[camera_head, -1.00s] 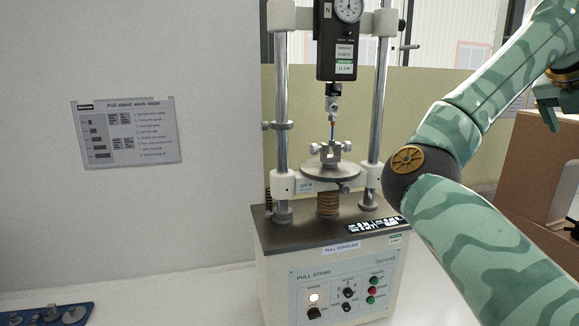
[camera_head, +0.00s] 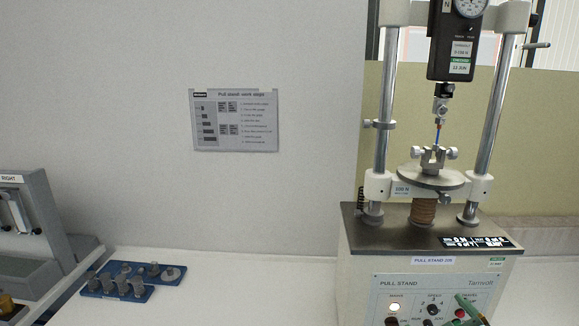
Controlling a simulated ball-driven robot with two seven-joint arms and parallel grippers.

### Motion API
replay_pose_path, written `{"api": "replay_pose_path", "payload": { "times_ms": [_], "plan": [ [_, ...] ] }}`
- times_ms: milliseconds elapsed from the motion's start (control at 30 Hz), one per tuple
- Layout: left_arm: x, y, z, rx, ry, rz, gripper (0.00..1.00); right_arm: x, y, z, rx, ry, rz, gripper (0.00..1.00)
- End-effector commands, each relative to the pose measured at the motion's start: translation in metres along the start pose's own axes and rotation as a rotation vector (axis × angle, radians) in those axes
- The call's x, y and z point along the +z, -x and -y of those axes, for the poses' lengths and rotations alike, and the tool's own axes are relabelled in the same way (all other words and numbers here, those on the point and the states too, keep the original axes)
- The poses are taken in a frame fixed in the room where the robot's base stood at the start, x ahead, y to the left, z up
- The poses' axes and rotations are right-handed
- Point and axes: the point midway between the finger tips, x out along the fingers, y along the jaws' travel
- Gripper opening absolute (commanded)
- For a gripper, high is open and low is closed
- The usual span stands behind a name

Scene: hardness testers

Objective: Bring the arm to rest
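The pull stand (camera_head: 430,250) stands on the white table at the right of the head view. My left gripper is not in view.
A blue tray (camera_head: 96,293) with several metal grips lies on the table at lower left. Beside it is a grey machine (camera_head: 40,205) labelled RIGHT. A work-steps sheet (camera_head: 235,120) hangs on the wall. The table between tray and stand is clear.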

Motion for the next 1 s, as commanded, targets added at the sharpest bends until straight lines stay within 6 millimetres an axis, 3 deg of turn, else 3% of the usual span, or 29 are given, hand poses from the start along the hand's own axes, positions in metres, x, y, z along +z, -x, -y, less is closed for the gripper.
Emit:
{"api": "replay_pose_path", "payload": {
  "times_ms": [33, 200, 467, 500, 600, 767, 867, 1000],
  "plan": [
    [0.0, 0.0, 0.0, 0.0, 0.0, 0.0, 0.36, 0.025, 0.014, 0.019, -0.042, 0.041, 0.094, 0.91],
    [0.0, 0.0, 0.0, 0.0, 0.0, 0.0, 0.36, 0.09, 0.065, 0.057, -0.139, 0.166, 0.36, 0.91],
    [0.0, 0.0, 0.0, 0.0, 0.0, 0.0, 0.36, 0.156, 0.149, 0.081, -0.237, 0.332, 0.683, 0.91],
    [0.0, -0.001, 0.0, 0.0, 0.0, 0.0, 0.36, 0.168, 0.137, 0.095, -0.257, 0.319, 0.678, 0.91],
    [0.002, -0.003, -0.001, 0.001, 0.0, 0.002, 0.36, 0.194, 0.123, 0.126, -0.309, 0.296, 0.686, 0.91],
    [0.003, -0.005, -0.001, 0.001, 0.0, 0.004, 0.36, 0.246, 0.11, 0.181, -0.4, 0.25, 0.712, 0.91],
    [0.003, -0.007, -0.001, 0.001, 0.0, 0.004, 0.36, 0.287, 0.108, 0.221, -0.462, 0.208, 0.738, 0.91],
    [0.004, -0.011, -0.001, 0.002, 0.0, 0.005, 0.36, 0.362, 0.124, 0.285, -0.557, 0.12, 0.801, 0.91]
  ]
}}
